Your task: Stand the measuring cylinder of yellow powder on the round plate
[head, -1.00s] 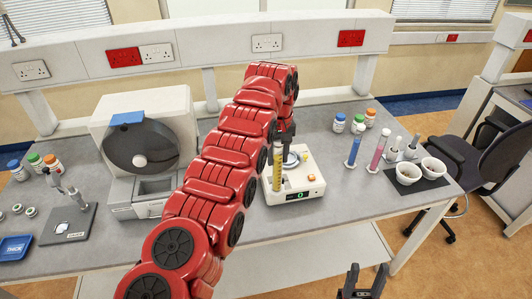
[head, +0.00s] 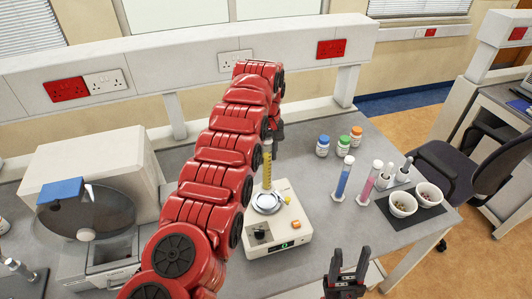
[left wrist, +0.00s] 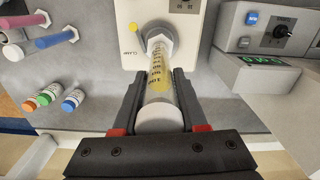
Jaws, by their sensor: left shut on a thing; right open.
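The measuring cylinder (head: 267,168) of yellow powder is upright, with its foot at the back part of the round plate (head: 267,208) in the head view. I cannot tell whether it touches the plate. My left gripper (head: 273,130) is shut on the cylinder's upper part. My right gripper (head: 347,265) is open and empty, low at the front.
Right of the balance stand a blue cylinder (head: 343,180), a pink cylinder (head: 369,185) and two white bowls (head: 403,204) on a dark mat. Several capped jars (head: 323,146) are behind. A large machine (head: 90,190) stands at the left. Bare bench lies behind the balance.

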